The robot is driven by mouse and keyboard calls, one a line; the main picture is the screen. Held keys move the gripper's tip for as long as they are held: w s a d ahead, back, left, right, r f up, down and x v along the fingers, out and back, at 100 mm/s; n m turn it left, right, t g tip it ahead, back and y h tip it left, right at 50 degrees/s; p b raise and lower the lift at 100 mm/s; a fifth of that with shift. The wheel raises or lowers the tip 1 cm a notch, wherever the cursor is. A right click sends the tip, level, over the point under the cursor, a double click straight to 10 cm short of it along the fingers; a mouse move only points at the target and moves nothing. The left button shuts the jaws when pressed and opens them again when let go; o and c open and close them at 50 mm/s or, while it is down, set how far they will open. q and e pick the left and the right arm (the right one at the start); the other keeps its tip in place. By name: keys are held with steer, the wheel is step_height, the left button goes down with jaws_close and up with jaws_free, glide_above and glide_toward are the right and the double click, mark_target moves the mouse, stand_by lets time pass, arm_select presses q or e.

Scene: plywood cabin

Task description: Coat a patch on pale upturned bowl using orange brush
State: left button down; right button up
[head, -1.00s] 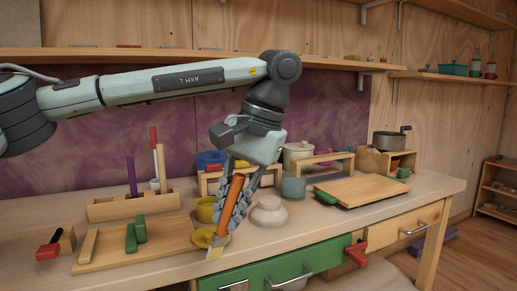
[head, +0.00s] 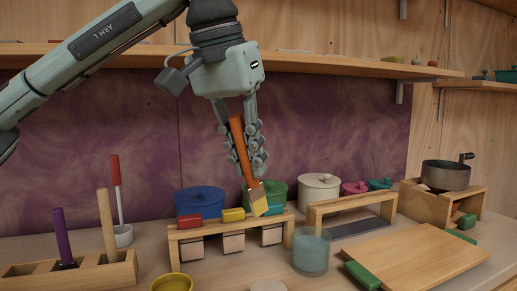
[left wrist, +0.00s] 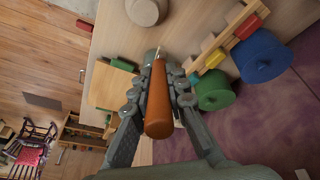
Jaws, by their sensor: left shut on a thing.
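My left gripper (head: 248,158) is shut on the orange brush (head: 239,140), holding it up in front of the purple wall panel, above the bench. The brush tilts with its pale bristles (head: 259,203) pointing down, in front of the green pot in the picture. In the left wrist view the orange handle (left wrist: 159,105) lies between the fingers (left wrist: 160,84). The pale upturned bowl (head: 268,286) shows only its top at the bottom edge of the head view. It also shows at the top of the left wrist view (left wrist: 146,11), apart from the brush. My right gripper is not in view.
A yellow bowl (head: 172,283) is at the bottom edge. A low wooden rack (head: 187,252) and a grey-green cup (head: 311,252) stand behind the pale bowl. A wooden board (head: 420,255) lies to the right. A shelf (head: 330,68) runs above.

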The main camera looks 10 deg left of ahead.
mark_target(248, 189)
arm_select(q)
steer(key=shift+w+f, duration=0.15)
steer(key=shift+f, duration=0.05)
steer(key=f, duration=0.3)
steer(key=shift+s+f, duration=0.1)
steer(key=shift+s, duration=0.15)
steer(key=shift+f, duration=0.65)
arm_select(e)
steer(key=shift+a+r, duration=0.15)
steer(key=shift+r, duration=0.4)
